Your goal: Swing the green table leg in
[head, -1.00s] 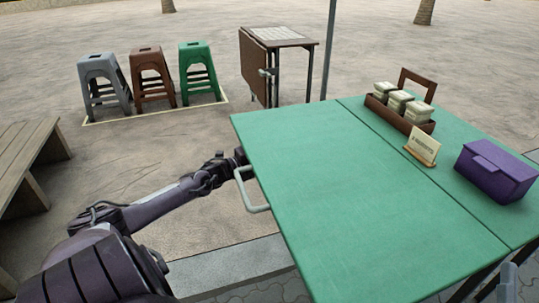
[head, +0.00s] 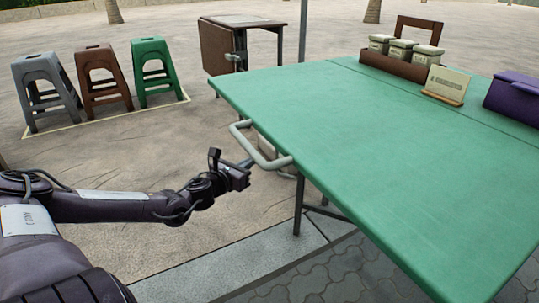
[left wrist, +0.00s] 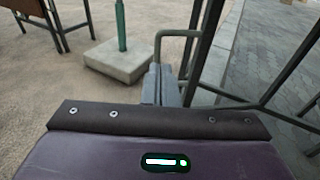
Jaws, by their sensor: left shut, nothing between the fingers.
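The green table (head: 350,130) stands at the right with its near leaf up and level. A pale bent handle (head: 262,150) sticks out from its left edge. Below it a dark leg frame (head: 298,205) stands under the top; it also shows in the left wrist view as slanting grey bars (left wrist: 196,50). My left gripper (head: 254,162) is just left of the leg, close to the handle in the picture. Its fingers (left wrist: 162,84) are shut and empty, near a bent tube (left wrist: 160,45). I cannot tell whether they touch it. My right gripper is out of view.
Grey, brown and green stools (head: 152,72) stand at the back left. A folded brown table (head: 220,45) stands behind. A caddy (head: 400,65), a sign (head: 446,84) and a purple box (head: 515,98) stand on the green table. A pole's concrete block (left wrist: 120,62) is near.

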